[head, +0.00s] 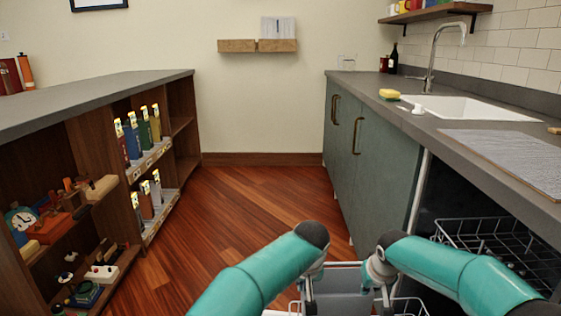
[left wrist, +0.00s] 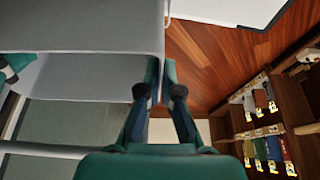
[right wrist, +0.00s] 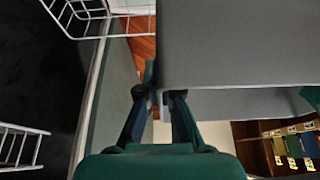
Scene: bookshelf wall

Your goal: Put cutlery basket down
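The cutlery basket (head: 345,281) is a plain grey box at the bottom middle of the head view, between my two grippers. My left gripper (head: 309,298) is at its left side and my right gripper (head: 385,298) at its right side, both pointing down. In the left wrist view the fingers (left wrist: 159,92) close on a grey basket wall (left wrist: 80,95), one on each side. In the right wrist view the fingers (right wrist: 157,94) likewise pinch a wall of the basket (right wrist: 230,45). The basket's underside and what it rests on, if anything, are hidden.
A white wire rack (head: 412,306) shows around and below the basket. Another wire rack (head: 500,243) sits in the dark opening under the right counter (head: 470,150). The wooden floor (head: 245,185) ahead is clear.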

